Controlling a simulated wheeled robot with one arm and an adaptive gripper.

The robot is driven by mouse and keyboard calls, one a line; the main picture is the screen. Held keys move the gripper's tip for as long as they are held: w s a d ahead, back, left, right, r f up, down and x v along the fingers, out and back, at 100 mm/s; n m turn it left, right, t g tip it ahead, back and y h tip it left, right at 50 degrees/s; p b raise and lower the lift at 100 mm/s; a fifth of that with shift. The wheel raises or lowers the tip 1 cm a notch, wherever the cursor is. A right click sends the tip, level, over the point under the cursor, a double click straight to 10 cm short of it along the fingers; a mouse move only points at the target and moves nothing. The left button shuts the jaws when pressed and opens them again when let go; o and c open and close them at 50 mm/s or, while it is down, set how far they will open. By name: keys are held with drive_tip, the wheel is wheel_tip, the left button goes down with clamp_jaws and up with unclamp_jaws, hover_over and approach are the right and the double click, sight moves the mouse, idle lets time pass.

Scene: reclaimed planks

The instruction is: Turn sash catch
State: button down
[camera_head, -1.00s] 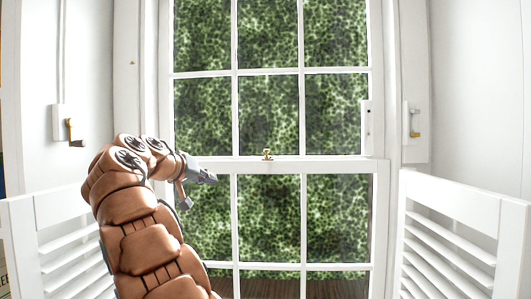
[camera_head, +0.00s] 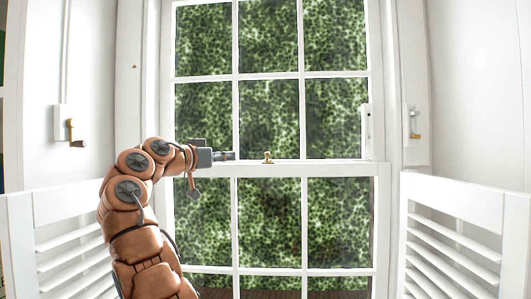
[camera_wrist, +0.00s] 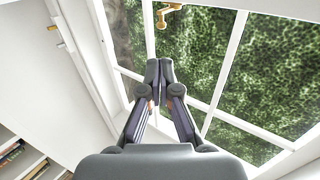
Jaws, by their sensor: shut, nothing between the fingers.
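The brass sash catch (camera_head: 267,157) sits on the meeting rail (camera_head: 300,168) in the middle of the white sash window. It also shows in the wrist view (camera_wrist: 166,14) at the top. My gripper (camera_head: 232,155) is left of the catch at about the rail's height in the head view, with its tips pointing right toward it. A small gap shows between tips and catch. In the wrist view my gripper (camera_wrist: 158,62) has its fingers together, with nothing between them, below the catch in the picture. The gripper is not touching the catch in either view.
White louvred shutters stand at left (camera_head: 65,235) and right (camera_head: 450,240). A brass crank handle (camera_head: 74,135) is on the left wall and another brass handle (camera_head: 414,123) on the right. A bookshelf (camera_wrist: 25,155) shows in the wrist view. The space before the panes is clear.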

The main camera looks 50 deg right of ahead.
sight(266, 154)
drive_tip(key=shift+d, duration=0.1)
drive_tip(key=d+p, duration=0.1)
drive_tip(key=d, duration=0.3)
drive_tip(key=d+p, duration=0.2)
drive_tip(key=d, duration=0.2)
drive_tip(key=d+p, duration=0.2)
drive_tip(key=d, duration=0.2)
drive_tip(key=shift+w+d+r, duration=0.15)
drive_tip(key=shift+w+r, duration=0.05)
drive_tip(key=shift+w, duration=0.05)
drive_tip(key=shift+d+f, duration=0.1)
drive_tip(key=shift+d, duration=0.65)
drive_tip(key=shift+f, duration=0.1)
